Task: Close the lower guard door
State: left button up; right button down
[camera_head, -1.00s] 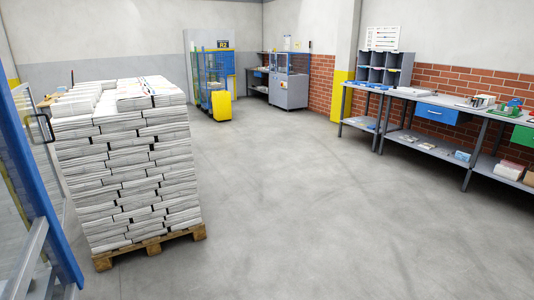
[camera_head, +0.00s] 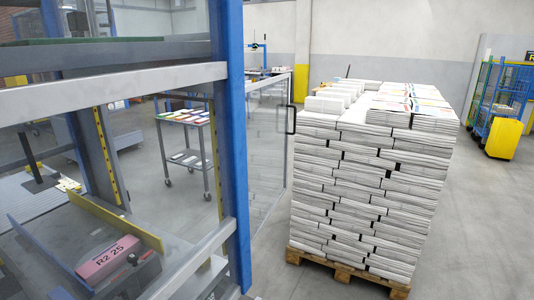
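A clear guard door (camera_head: 268,150) with a thin grey frame stands swung open beyond the blue post (camera_head: 232,150) of the machine frame, in the middle of the head view. Its black handle (camera_head: 291,119) is on the door's far edge, close to the stack of newspapers. The machine's lower opening (camera_head: 100,200) left of the post is uncovered, and its inside shows. The door's near edge is partly hidden behind the blue post. Neither of my grippers is in view.
A pallet (camera_head: 340,271) piled high with newspapers (camera_head: 365,180) stands just right of the door. Inside the machine lies a pink block marked R2 25 (camera_head: 108,257). A wheeled table (camera_head: 186,118) shows behind. Open floor (camera_head: 480,220) lies to the right.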

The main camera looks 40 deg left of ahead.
aim_at(249, 88)
jog(key=z, duration=0.45)
jog(key=i+z, duration=0.15)
jog(key=z, duration=0.35)
jog(key=j+z, duration=0.1)
jog(key=z, duration=9.7)
jog(key=i+l+u, duration=0.1)
jog(key=u, duration=0.25)
jog(key=i+l+u, duration=0.1)
jog(key=u, duration=0.25)
jog(key=i, duration=0.05)
